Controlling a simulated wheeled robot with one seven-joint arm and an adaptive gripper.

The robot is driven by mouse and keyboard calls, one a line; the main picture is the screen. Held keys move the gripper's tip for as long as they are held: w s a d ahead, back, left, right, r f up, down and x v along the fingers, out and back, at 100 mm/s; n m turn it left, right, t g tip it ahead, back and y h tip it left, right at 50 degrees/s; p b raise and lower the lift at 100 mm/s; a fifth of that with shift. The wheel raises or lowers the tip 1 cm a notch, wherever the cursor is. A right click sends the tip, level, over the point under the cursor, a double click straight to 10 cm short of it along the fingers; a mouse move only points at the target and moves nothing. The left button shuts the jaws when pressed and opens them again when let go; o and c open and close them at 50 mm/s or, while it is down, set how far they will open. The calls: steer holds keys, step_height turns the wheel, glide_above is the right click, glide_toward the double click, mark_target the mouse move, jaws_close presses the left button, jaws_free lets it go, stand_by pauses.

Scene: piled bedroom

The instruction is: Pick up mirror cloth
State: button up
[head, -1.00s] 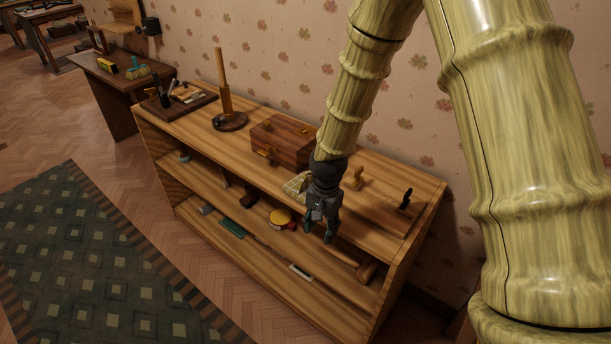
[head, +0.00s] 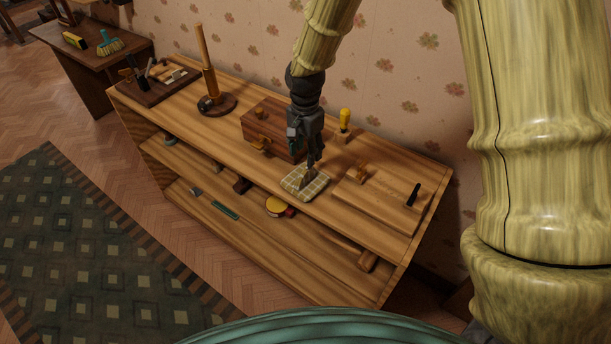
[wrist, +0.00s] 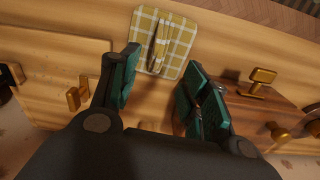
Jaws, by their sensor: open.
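The mirror cloth is most likely the folded yellow-green and white checked cloth (head: 296,190), lying flat on the shelf unit's top near its front edge. In the wrist view the cloth (wrist: 181,55) lies ahead of my fingers, with a raised fold or strip along its middle. My gripper (head: 309,182) is just above the cloth in the head view and hides part of it. In the wrist view my gripper (wrist: 157,85) has its two green-padded fingers apart, with nothing between them. I cannot tell whether a fingertip touches the cloth.
A wooden box (head: 262,130) with brass fittings stands close to my gripper. A flat wooden board (head: 378,200) with a black handle lies to the right. A yellow-handled tool (head: 344,120) stands behind. A round-based post (head: 213,101) stands farther left. The lower shelves hold several small things.

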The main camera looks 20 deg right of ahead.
mark_target(306, 169)
steer(key=f, duration=0.3)
steer(key=shift+w, duration=0.2)
steer(key=shift+s+f+p, duration=0.25)
steer(key=shift+f+p, duration=1)
steer(key=shift+f, duration=1.45)
jaws_close()
